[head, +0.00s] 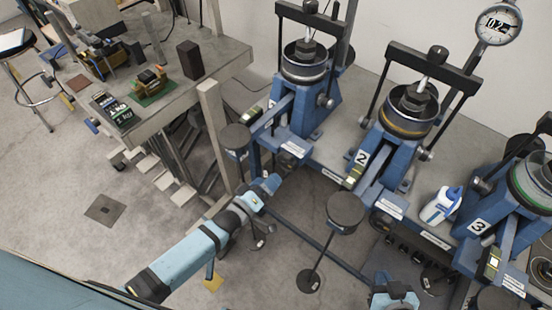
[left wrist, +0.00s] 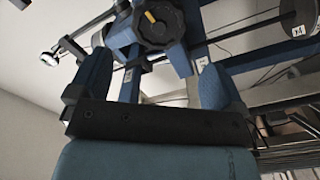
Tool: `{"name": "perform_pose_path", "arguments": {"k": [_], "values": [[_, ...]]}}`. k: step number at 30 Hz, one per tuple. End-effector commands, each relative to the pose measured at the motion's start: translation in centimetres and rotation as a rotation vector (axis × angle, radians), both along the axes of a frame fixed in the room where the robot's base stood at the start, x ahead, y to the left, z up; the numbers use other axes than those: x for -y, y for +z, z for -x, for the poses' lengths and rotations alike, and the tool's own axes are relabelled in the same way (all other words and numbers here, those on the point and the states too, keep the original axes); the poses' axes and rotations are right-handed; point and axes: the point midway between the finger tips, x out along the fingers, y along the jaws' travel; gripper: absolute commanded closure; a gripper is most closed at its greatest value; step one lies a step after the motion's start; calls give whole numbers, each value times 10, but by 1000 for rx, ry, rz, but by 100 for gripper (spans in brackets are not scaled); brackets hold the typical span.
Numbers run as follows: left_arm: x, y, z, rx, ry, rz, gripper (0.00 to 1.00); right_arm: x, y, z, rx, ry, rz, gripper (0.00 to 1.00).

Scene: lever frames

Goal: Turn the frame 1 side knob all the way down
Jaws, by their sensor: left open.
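The leftmost blue lever frame (head: 313,108), left of the one marked 2, shows no readable number. In the left wrist view a black lobed knob (left wrist: 160,24) with a yellow mark sits on a blue mount, beyond the fingertips and roughly between them. My left gripper (head: 268,187) is open and empty beside the lower front of the leftmost frame; its two blue fingers (left wrist: 152,72) point toward the knob with a gap to it. I cannot make out this knob in the head view. My right gripper (head: 394,297) is partly cut off at the bottom edge; its jaws are unclear.
Frame 2 (head: 398,130) and frame 3 (head: 500,222) stand to the right. Dark round weights hang in front, one (head: 346,208) right of my left gripper. A workbench (head: 205,75) is at left.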

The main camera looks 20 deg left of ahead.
Motion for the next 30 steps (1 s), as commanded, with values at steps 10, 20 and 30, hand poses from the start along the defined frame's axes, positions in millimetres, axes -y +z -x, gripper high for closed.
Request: {"name": "perform_pose_path", "arguments": {"k": [10, 20, 30], "values": [[18, -3, -41, 1, 0, -2, 4, 4, -25, 3, -10, 2, 7, 100], [36, -3, -87, 1, 0, -3, 4, 0, -48, 2, -8, 7, 3, 100], [34, -2, -84, -3, 0, -8, 58, 0, -42, 1, -5, 5, 2, 100]]}}
